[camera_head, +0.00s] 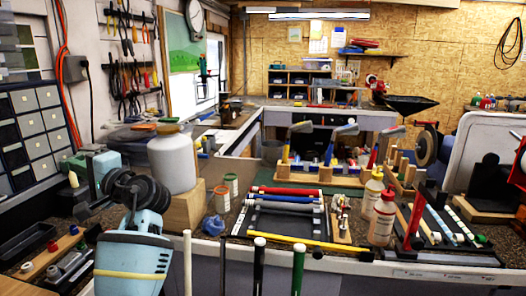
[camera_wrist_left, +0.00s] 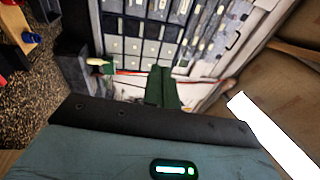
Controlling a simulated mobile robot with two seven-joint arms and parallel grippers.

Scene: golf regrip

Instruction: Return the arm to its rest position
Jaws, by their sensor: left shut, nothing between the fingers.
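My left arm's pale blue housing with a yellow band rises at the lower left of the head view. The black end of my left gripper (camera_head: 125,182) is above the worktop, just right of a pale teal box (camera_head: 104,167) and a beige knob (camera_head: 73,180). The gripper is shut and empty. In the left wrist view, its teal body and black edge fill the bottom; I cannot make out the fingertips there. The beige knob (camera_wrist_left: 97,61) shows beyond it, beside a dark green part (camera_wrist_left: 164,88). My right gripper is not in view.
A white jug (camera_head: 172,160) stands on a wooden block close to the arm. Several club shafts stand upright at the front, including a green one (camera_head: 298,265). A grip rack (camera_head: 285,215) and bottles (camera_head: 382,217) occupy the bench. A panelled organizer (camera_head: 38,125) stands at left.

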